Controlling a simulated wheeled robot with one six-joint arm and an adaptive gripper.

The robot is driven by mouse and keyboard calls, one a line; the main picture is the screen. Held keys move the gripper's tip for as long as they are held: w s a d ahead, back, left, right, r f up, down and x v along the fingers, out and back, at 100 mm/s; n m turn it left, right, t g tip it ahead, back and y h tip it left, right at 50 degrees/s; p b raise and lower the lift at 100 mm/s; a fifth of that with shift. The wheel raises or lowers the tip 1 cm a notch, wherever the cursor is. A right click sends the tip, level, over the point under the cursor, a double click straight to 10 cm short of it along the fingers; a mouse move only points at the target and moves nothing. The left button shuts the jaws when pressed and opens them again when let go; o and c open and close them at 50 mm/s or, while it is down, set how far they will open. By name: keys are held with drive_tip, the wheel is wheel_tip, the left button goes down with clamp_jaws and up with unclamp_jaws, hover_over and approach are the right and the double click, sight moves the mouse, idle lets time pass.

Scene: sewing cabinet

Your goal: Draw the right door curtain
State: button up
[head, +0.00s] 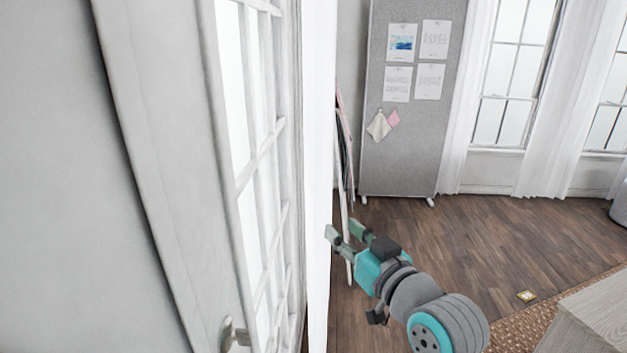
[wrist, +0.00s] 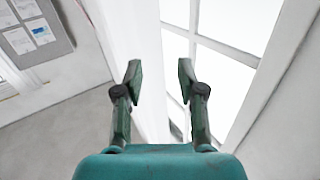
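The white curtain (head: 318,150) hangs as a narrow strip beside the glazed door (head: 262,160), seen nearly edge-on in the head view. In the wrist view it appears to be the pale upright band (wrist: 138,35) left of the bright panes (wrist: 232,35). My gripper (head: 346,233) is just right of the curtain's lower part in the head view. In the wrist view my gripper (wrist: 159,73) has its fingers spread apart. The curtain's edge shows behind the gap, with nothing visibly held. I cannot tell whether a finger touches the cloth.
A grey pinboard (head: 375,160) with papers stands at the back, with a thin leaning rack (head: 346,165) close behind my gripper. White curtained windows (head: 515,70) are at the back right. A pale wooden tabletop (head: 600,310) is at lower right. The wooden floor (head: 455,240) between is mostly clear.

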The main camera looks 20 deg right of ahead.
approach(316, 181)
drive_tip(key=shift+n, duration=0.4)
drive_tip(key=w, duration=0.3)
drive_tip(key=w+a, duration=0.1)
drive_tip(key=w, duration=0.6)
drive_tip(key=shift+w+a, duration=0.3)
drive_tip(key=shift+a, duration=0.05)
clamp_jaws()
